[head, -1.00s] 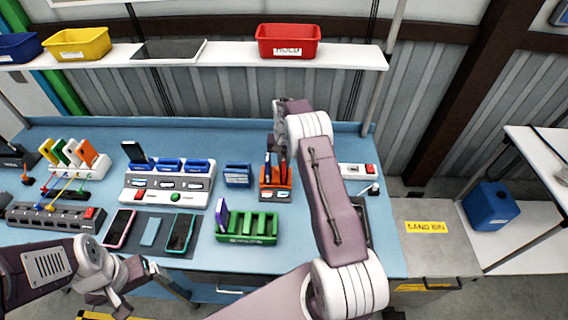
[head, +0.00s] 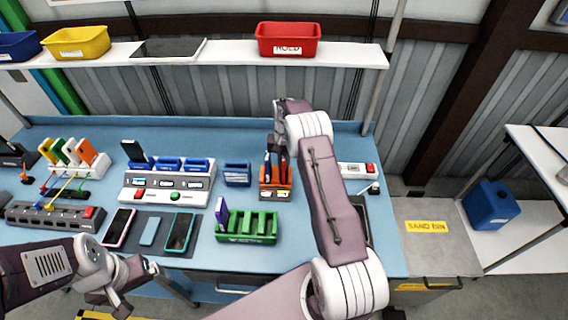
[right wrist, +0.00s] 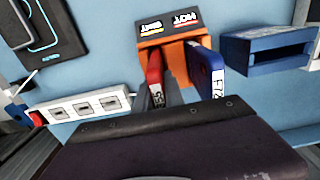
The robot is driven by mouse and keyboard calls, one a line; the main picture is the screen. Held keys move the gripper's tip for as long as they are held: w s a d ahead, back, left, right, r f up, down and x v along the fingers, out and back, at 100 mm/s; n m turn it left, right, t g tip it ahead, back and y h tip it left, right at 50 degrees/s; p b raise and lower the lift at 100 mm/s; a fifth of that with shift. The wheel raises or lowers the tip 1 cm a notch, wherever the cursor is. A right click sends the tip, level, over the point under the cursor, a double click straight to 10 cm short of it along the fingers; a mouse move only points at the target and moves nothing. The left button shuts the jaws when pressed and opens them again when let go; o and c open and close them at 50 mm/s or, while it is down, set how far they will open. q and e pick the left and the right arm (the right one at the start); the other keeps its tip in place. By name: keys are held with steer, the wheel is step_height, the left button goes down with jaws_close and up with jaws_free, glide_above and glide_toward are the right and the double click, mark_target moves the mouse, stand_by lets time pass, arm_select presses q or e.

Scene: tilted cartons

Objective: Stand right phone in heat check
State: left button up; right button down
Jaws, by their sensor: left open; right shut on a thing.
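The orange holder (head: 276,189) stands on the blue bench in the head view, with two dark labels on its front; in the right wrist view (right wrist: 177,62) one label reads HOT. A red phone (right wrist: 154,75) and a blue phone (right wrist: 208,72) stand side by side in it, apart from each other. My right gripper (head: 281,152) is over the holder, shut on what looks like the red phone; its fingers partly hide the grip. My left gripper (head: 128,290) is open and empty near the bench's front edge.
A green slotted rack (head: 250,227) stands in front of the holder and a small blue holder (head: 237,174) to its left. A white switch strip (head: 357,170) is at its right. Phones lie on a dark mat (head: 153,222). A white charging dock (head: 168,184) stands behind.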

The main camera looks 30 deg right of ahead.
steer(key=c, duration=1.3)
jaws_free()
steer(key=shift+c, duration=0.2)
steer(key=shift+r, duration=0.15)
step_height(320, 180, up, 8)
steer(key=shift+f+b, duration=0.1)
steer(key=shift+b, duration=1.15)
steer(key=shift+r, duration=0.5)
step_height(320, 180, up, 7)
steer(key=p, duration=0.7)
steer(key=shift+p, duration=0.3)
